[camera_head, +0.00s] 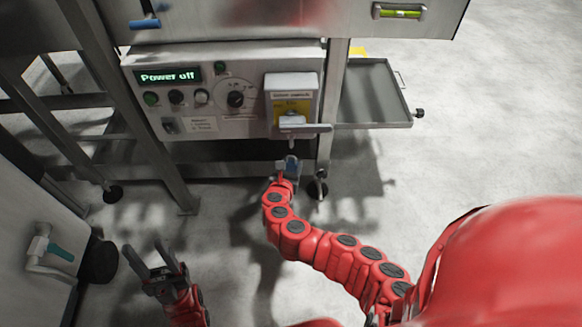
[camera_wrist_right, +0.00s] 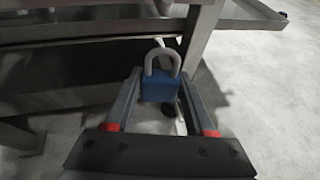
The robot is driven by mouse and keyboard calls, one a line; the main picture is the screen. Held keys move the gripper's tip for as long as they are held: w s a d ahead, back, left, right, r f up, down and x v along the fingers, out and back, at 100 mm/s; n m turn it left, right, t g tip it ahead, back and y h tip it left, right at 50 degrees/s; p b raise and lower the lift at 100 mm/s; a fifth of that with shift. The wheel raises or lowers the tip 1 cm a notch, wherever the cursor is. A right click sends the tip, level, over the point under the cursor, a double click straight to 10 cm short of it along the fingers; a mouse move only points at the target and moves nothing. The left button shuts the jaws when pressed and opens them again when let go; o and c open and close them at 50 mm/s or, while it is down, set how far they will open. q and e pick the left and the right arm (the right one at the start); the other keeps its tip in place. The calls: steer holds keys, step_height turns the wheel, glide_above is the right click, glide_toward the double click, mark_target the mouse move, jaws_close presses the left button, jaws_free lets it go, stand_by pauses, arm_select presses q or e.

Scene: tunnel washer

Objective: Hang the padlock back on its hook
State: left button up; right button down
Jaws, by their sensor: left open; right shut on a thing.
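A blue padlock (camera_wrist_right: 158,87) with a grey shackle is held upright between the fingers of my right gripper (camera_wrist_right: 160,97). The shackle points up and away from the gripper. In the head view my right gripper (camera_head: 290,170) and the blue padlock (camera_head: 287,167) are small, just below the grey lever and yellow-labelled box (camera_head: 291,95) on the control panel. I cannot make out the hook clearly. My left gripper (camera_head: 155,268) is open and empty at the lower left, above the floor.
The control panel (camera_head: 200,127) reads "Power off" and carries several knobs. A steel leg (camera_head: 333,100) stands just right of the box, and a metal tray (camera_head: 375,95) juts out beyond it. A white cabinet with a pipe valve (camera_head: 45,250) is at the left. Floor at the right is clear.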

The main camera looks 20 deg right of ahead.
steer(key=shift+r+p, duration=1.65)
steer(key=shift+r, duration=1)
steer(key=x, duration=0.2)
steer(key=b+x, duration=0.1)
steer(key=x, duration=0.1)
steer(key=shift+w+a, duration=0.2)
steer(key=shift+a, duration=0.2)
steer(key=shift+c, duration=0.9)
jaws_free()
steer(key=p+v, duration=0.2)
steer(key=v, duration=1.5)
steer(key=shift+p, duration=0.35)
